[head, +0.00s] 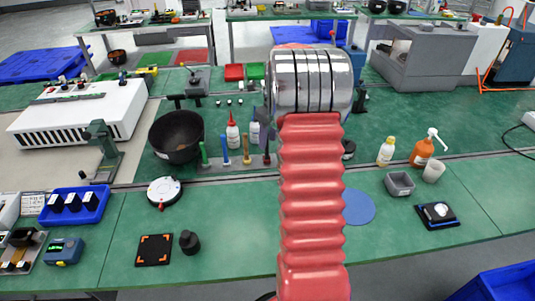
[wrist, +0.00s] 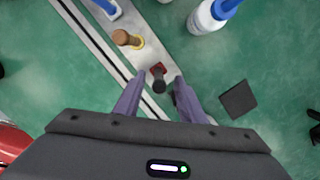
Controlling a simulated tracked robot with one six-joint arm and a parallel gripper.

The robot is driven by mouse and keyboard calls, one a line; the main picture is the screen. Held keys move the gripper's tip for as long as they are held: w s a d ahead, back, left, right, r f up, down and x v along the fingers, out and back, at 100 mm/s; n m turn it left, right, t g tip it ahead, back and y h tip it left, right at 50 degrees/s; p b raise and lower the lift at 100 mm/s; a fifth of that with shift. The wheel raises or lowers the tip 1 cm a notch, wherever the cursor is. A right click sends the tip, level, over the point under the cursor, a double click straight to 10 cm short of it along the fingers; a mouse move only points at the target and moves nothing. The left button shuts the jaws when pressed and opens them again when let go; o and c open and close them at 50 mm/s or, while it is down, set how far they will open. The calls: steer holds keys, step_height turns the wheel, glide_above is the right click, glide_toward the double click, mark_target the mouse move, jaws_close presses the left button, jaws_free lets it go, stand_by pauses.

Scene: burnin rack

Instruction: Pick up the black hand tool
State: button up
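The black hand tool (wrist: 159,85) stands upright in a grey strip holder (wrist: 152,52), seen from above in the wrist view with a red patch at its base. My gripper (wrist: 159,78) is open, with its two purple fingers on either side of the tool in the picture. I see gaps between tool and fingers; how far down the fingers reach is unclear. In the head view the black tool (head: 267,154) is at the right end of the holder, partly beside my arm, which hides most of my gripper.
A wooden-handled tool (wrist: 127,39) and a blue tool (wrist: 106,8) stand in the same holder, with a green one (head: 203,153) at its left end. A white bottle (wrist: 207,16) and a dark square (wrist: 238,98) are close by. A black bowl (head: 177,137) stands left.

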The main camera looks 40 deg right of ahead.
mark_target(266, 155)
steer(key=shift+w+a+f, duration=0.1)
steer(key=shift+w+f, duration=0.1)
steer(key=shift+f, duration=1.1)
steer(key=shift+w+a+f, duration=0.1)
steer(key=shift+w+f, duration=0.1)
steer(key=shift+f, duration=1.05)
steer(key=shift+c, duration=0.3)
jaws_close()
